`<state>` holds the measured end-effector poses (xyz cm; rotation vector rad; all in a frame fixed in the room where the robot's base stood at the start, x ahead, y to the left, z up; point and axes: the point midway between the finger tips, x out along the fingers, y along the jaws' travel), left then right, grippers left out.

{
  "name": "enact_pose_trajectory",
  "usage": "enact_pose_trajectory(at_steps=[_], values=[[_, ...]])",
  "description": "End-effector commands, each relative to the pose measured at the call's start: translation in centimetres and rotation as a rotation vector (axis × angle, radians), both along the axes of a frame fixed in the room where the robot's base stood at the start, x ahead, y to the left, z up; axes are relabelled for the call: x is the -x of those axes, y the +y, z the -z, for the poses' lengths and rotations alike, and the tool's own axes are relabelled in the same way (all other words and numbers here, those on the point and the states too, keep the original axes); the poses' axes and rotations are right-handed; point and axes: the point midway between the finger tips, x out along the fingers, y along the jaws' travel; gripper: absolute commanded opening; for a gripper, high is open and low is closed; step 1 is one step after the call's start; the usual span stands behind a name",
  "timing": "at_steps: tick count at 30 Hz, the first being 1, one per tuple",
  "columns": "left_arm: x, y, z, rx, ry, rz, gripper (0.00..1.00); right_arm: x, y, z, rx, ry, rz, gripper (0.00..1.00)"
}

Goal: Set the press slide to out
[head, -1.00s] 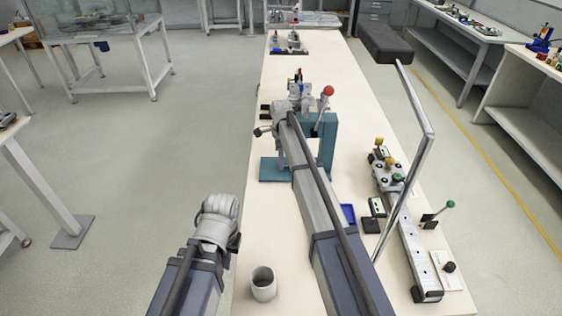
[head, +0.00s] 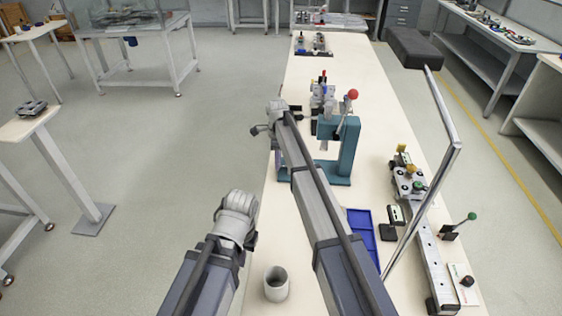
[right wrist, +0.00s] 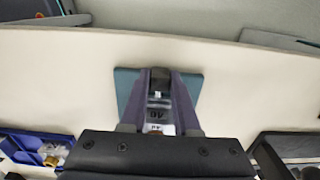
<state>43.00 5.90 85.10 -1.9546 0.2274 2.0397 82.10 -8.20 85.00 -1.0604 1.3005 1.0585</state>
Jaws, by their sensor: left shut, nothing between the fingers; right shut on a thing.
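The teal press (head: 349,150) stands on the long bench, with a red ball on its lever (head: 352,94). My right gripper (head: 277,145) is at the left side of the press, largely hidden by its own wrist and arm. In the right wrist view its purple fingers (right wrist: 158,85) are shut on a small dark piece (right wrist: 157,97), above the teal base plate (right wrist: 125,83). I cannot tell clearly whether this piece is the press slide. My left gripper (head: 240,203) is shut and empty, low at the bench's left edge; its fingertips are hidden.
A grey cup (head: 276,285) stands near the bench's front. A blue tray (head: 361,224) lies right of my right arm. A bent metal bar (head: 447,120) rises over the right side, beside a rail fixture (head: 432,265) with a green-knobbed lever.

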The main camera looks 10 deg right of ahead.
Motion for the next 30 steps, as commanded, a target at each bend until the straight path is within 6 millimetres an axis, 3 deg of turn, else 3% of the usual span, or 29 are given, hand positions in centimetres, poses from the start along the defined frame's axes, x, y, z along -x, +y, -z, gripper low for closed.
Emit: enact_pose_trajectory(at_steps=[1,2,9,20,30], values=[[0.0,0.0,0.0,0.0,0.0,0.0,0.0,-0.1,0.5,0.0,-0.007,-0.002,-0.003,0.0],[0.0,0.0,0.0,0.0,0.0,0.0,0.0,-0.1,0.5,0.0,-0.007,-0.002,-0.003,0.32],[0.0,0.0,0.0,0.0,0.0,0.0,0.0,-0.1,0.3,0.0,-0.005,-0.002,-0.002,0.59],[0.0,0.0,-0.2,0.0,0.0,0.0,0.0,0.0,0.2,-0.2,-0.004,-0.002,-0.002,0.6],[0.0,0.0,-3.2,0.0,0.0,0.0,0.0,-0.1,0.2,-3.2,-0.004,-0.002,-0.002,0.6]])
